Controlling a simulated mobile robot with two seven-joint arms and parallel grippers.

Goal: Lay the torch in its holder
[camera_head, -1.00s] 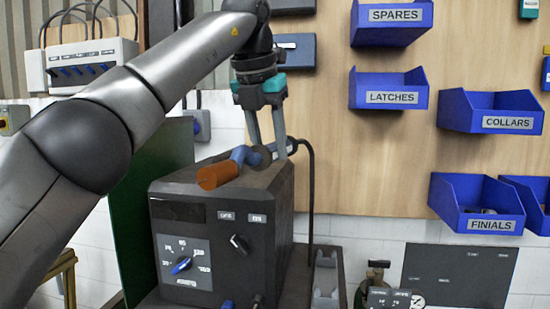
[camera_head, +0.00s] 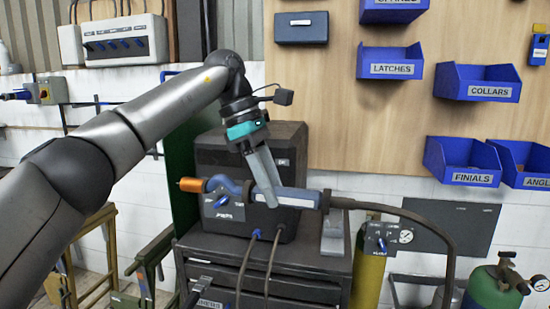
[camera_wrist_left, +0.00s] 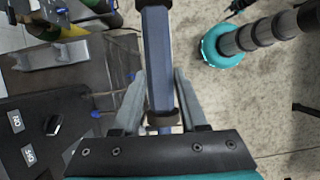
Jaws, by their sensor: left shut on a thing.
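The torch (camera_head: 295,198) has a blue-grey handle, a blue neck and an orange nozzle (camera_head: 192,185) pointing left; a dark hose leaves its right end. My left gripper (camera_head: 270,203) is shut on the handle and holds the torch roughly level in front of the dark machine. In the left wrist view the handle (camera_wrist_left: 158,60) runs between the fingers (camera_wrist_left: 160,85). The grey holder (camera_head: 334,238) stands on the cabinet top right of the machine, below the torch's right end in the head view. It also shows in the left wrist view (camera_wrist_left: 65,53). My right gripper is not in view.
The dark machine (camera_head: 230,158) stands on a drawer cabinet (camera_head: 325,267). The hose (camera_head: 425,222) arcs down to the right. Gas cylinders (camera_head: 371,260) stand right of the cabinet. A green panel (camera_head: 183,175) is at the machine's left. Blue bins (camera_head: 462,160) hang on the wall.

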